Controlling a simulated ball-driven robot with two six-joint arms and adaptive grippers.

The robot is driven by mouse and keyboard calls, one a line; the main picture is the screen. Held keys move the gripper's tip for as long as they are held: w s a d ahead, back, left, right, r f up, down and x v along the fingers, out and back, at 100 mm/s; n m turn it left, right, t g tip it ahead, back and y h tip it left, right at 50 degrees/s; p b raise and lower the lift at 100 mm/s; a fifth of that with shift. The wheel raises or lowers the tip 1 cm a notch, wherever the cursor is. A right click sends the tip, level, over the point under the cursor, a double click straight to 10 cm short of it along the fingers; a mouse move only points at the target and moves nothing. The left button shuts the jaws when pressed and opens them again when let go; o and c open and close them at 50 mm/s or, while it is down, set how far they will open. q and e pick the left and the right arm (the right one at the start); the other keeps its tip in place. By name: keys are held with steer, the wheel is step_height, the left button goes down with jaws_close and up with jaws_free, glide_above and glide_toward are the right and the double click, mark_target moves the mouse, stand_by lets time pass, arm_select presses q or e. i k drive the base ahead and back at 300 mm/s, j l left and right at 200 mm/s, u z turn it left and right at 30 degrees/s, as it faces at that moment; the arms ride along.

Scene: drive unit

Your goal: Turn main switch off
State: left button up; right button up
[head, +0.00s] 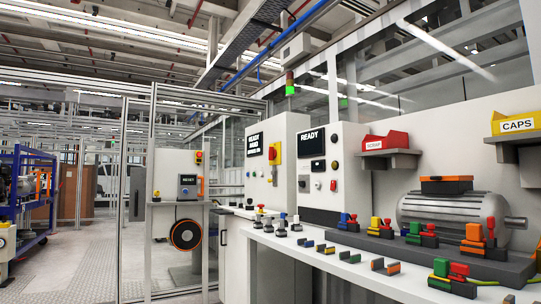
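A red switch knob on a yellow plate (275,153), which looks like the main switch, is on the front of a light grey cabinet (291,128) near the middle of the head view. Its exact knob position is too small to tell. A screen reading READY (254,144) is to its left on the same cabinet. A second panel (346,150) to the right has a READY display (311,142) and a red button (333,185). Neither of my grippers is in view.
A white workbench (320,262) with several coloured clamps and a grey motor (450,212) runs along the right. Red (386,141) and yellow CAPS (514,123) bins are on wall shelves. A framed fence (152,190) stands left.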

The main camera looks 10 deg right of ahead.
mark_target(272, 153)
steer(key=i+u, duration=0.3)
steer(key=i, duration=2.25)
